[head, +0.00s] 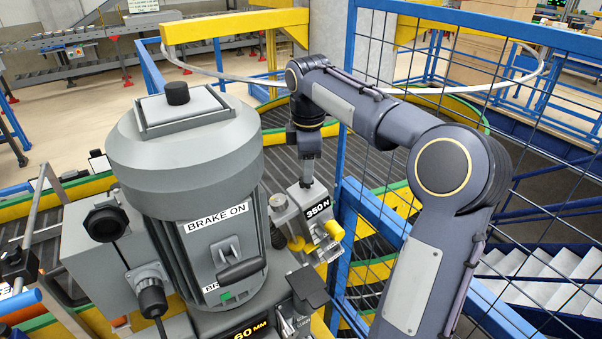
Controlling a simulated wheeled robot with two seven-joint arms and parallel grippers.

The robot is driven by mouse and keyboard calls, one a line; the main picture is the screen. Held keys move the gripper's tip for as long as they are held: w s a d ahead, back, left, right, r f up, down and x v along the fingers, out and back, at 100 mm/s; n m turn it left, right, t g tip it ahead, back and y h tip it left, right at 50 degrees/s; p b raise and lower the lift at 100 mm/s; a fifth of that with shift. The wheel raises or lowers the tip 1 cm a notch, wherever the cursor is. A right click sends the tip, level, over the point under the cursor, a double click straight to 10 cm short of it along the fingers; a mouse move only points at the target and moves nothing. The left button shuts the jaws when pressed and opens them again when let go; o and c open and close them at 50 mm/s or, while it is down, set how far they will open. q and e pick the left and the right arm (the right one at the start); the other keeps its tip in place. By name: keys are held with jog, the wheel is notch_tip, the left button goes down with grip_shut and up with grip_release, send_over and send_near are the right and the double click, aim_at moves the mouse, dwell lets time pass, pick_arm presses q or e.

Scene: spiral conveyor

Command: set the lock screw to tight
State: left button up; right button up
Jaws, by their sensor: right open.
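My right gripper (307,184) points down just above the top of the "350 N" box. It is open, and I cannot tell whether it touches the box. My left gripper is not in view.
A blue mesh fence (452,75) stands behind and to the right of my right arm. A yellow beam (235,25) crosses above the spiral conveyor (385,165). A black lever pad (308,286) sits in front of the "350 N" box. White stairs (545,275) lie beyond the fence.

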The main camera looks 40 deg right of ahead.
jog(key=shift+w+d+f, duration=0.1)
jog(key=shift+w+f, duration=0.05)
jog(key=shift+f, duration=0.85)
jog(key=shift+w+d+f, duration=0.1)
jog(key=shift+f, duration=0.85)
jog(key=c, duration=0.9)
jog(key=shift+m, duration=0.6)
jog(key=shift+c, duration=0.4)
jog(key=o, duration=1)
jog(key=r, duration=0.5)
jog(key=s+r, duration=0.1)
jog(key=r, duration=0.1)
jog(key=shift+a+r, duration=0.4)
